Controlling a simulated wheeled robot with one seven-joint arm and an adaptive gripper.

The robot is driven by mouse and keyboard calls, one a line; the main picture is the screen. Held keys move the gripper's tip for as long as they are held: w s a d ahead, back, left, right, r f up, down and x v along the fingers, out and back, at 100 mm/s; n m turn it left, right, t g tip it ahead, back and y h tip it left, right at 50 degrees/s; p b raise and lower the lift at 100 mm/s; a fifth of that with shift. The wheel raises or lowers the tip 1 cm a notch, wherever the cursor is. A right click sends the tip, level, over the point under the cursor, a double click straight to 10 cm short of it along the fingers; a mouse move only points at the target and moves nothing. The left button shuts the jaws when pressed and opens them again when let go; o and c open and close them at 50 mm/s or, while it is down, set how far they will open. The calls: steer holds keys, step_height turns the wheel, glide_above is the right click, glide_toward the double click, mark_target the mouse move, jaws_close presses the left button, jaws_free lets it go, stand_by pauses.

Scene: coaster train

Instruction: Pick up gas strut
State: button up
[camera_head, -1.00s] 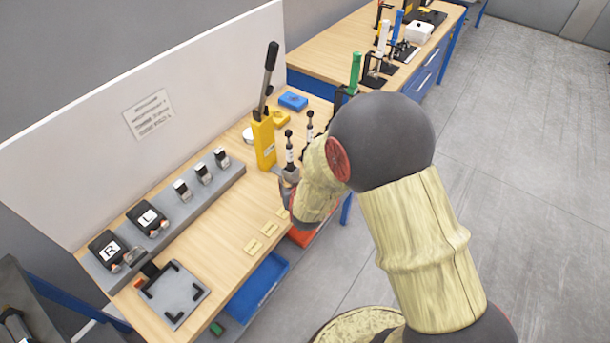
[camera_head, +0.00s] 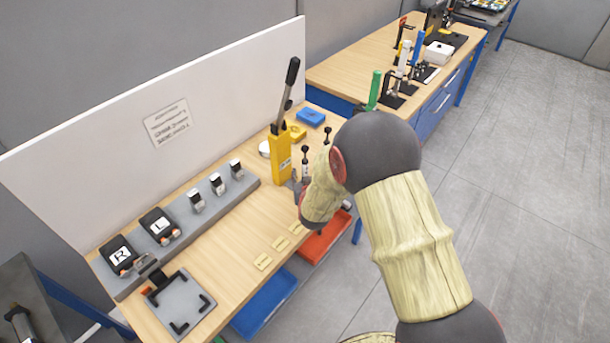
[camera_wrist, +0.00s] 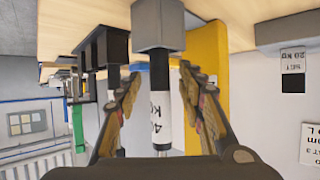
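A gas strut (camera_wrist: 161,118) with a dark rod and a white printed label stands between the fingers of my gripper (camera_wrist: 160,98) in the wrist view, where the picture is upside down. The fingers are open, one on each side, with gaps to the strut. Its end sits in a grey block (camera_wrist: 158,25). In the head view, two struts with black ball ends (camera_head: 305,161) (camera_head: 326,137) show beside the yellow press. My gripper is there mostly hidden behind my arm.
The yellow press (camera_head: 281,158) with a long black lever stands close to the struts. A dark holder block (camera_wrist: 104,47) is beside the strut. Blue (camera_head: 265,304) and red (camera_head: 326,238) bins sit below the table's front edge.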

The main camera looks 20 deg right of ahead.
steer(key=shift+c, duration=1.4)
jaws_close()
steer(key=shift+w, duration=0.1)
